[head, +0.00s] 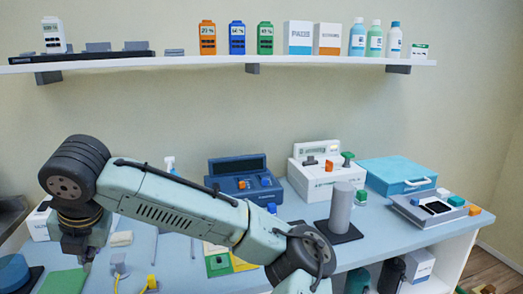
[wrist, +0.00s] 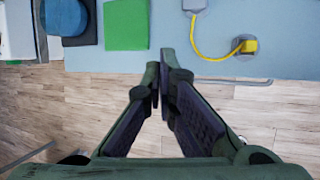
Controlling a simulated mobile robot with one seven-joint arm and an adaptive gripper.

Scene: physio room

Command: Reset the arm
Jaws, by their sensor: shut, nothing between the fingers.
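My arm crosses the left half of the head view, bent, with its wrist end pointing down over the left part of the bench. My gripper (wrist: 160,75) shows in the wrist view with its fingertips close together and nothing held between them. In the head view my gripper (head: 80,258) is small and partly hidden below the wrist. In the wrist view it hangs near the front edge of the blue bench (wrist: 205,60), with wood floor below.
A green mat (wrist: 126,25), a dark blue round object (wrist: 66,18) and a yellow-corded plug (wrist: 247,46) lie near my gripper. A blue device (head: 243,182), a white device (head: 315,180) and a turquoise case (head: 395,174) stand on the bench. A loaded shelf (head: 290,60) hangs above.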

